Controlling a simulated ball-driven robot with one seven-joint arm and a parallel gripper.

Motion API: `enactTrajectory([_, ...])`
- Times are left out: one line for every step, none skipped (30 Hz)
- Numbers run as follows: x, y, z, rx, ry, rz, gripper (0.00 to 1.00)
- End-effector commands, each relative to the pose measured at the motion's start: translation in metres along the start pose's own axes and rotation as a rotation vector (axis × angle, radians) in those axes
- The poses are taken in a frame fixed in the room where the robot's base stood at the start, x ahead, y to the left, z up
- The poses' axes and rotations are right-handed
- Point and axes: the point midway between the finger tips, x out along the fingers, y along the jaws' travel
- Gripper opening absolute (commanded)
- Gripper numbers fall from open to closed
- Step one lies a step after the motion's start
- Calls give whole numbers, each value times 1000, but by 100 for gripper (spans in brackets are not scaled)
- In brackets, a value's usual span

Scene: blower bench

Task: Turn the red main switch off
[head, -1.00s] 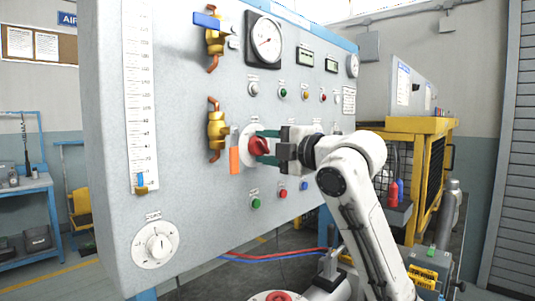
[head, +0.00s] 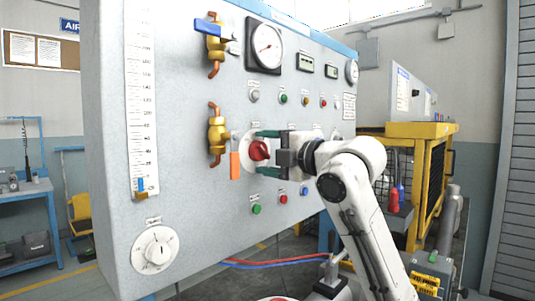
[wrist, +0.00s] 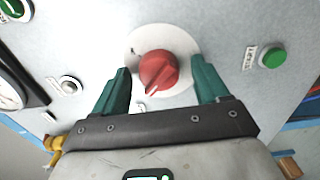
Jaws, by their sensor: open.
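The red main switch (head: 259,150) is a red rotary knob on a round white plate (head: 250,139) on the front of the grey panel. In the wrist view the red knob (wrist: 158,71) sits on its white plate, with a pale mark on its lower edge. My gripper (head: 268,153) is open, with green fingers. In the wrist view my gripper (wrist: 162,88) has one finger on each side of the knob, with gaps showing on both sides. The fingertips look close to the panel; their exact depth cannot be told.
The grey panel (head: 190,220) fills the left and middle. An orange-handled lever (head: 235,165) hangs just left of the switch. A green button (head: 256,209) and red button (head: 284,199) are below. A white dial (head: 155,249) is lower left. A yellow cage (head: 430,185) stands right.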

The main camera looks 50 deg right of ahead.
Motion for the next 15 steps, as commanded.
enactTrajectory([0, 0, 0, 0, 0, 1, 74])
enactTrajectory([0, 0, 0, 0, 0, 1, 74])
enactTrajectory([-1, 0, 0, 0, -1, 1, 74])
enactTrajectory([-2, 0, 0, 0, -1, 2, 74])
enactTrajectory([-3, 1, 0, 0, -1, 2, 74])
enactTrajectory([-6, 1, 1, 0, -1, 3, 74])
enactTrajectory([-9, 0, 1, 0, -1, 3, 74])
enactTrajectory([-12, 0, 1, 0, -2, 3, 74])
enactTrajectory([-18, 0, 1, 0, -2, 3, 74])
enactTrajectory([-23, 0, 1, -1, -2, 4, 74])
enactTrajectory([-29, 0, 1, -1, -2, 4, 74])
enactTrajectory([-37, 0, 1, -1, -3, 3, 74])
enactTrajectory([-43, 0, 1, 0, -2, 4, 74])
enactTrajectory([-49, 0, 1, 0, -2, 3, 74])
enactTrajectory([-57, -1, 1, 0, -3, 3, 74])
